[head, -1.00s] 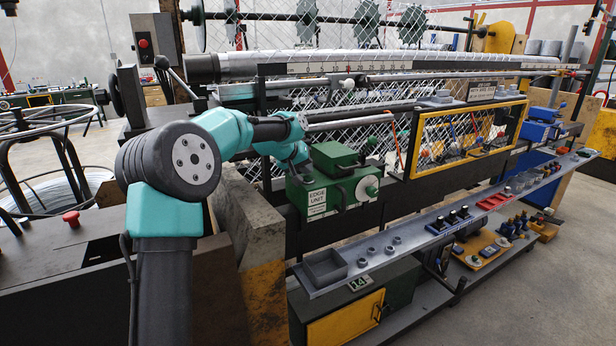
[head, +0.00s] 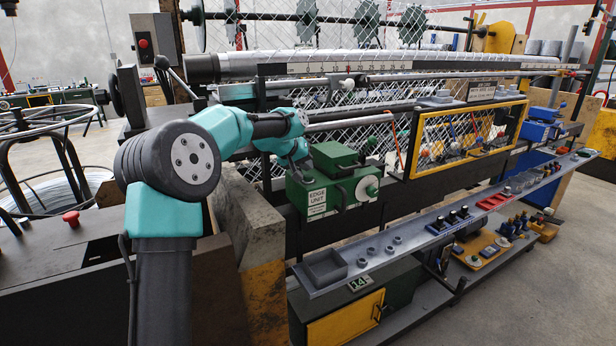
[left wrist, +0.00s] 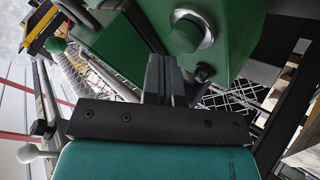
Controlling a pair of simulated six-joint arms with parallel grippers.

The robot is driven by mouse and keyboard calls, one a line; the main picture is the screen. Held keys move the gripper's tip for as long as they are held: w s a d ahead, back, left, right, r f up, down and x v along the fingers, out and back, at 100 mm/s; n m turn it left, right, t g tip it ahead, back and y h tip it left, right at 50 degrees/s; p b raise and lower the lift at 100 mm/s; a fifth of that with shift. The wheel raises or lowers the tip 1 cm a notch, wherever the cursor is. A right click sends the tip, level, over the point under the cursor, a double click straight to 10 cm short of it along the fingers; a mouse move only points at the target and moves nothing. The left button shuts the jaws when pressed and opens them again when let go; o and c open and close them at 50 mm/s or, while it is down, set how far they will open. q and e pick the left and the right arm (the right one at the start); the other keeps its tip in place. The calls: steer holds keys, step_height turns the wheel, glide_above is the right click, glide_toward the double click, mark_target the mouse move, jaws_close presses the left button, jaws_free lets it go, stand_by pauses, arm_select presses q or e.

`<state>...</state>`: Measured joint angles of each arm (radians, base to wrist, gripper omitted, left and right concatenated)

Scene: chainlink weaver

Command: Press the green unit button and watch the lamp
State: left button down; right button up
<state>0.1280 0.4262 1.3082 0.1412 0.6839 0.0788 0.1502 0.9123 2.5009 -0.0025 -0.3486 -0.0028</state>
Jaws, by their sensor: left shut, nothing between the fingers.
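The green edge unit (head: 335,182) is a green box with an "EDGE UNIT" label, on the front of the machine. In the left wrist view the unit (left wrist: 118,48) fills the upper middle, and the round green button (left wrist: 186,35) in a grey ring is on its face. My left gripper (left wrist: 165,62) is shut and empty, its tips just below the button in that picture. I cannot tell whether they touch the unit. In the head view my left wrist is left of and behind the unit, and its fingertips are hidden. I cannot make out a lit lamp. My right gripper is not in view.
A long grey shelf (head: 410,240) with small parts runs below the unit. A yellow frame (head: 412,150) stands to its right, with wire mesh behind. A concrete block (head: 245,215) is at its left. A red button (head: 71,218) sits on the dark bench.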

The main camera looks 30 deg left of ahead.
mark_target(307, 175)
arm_select(q)
steer(key=shift+r, duration=0.2)
steer(key=shift+r, duration=2.45)
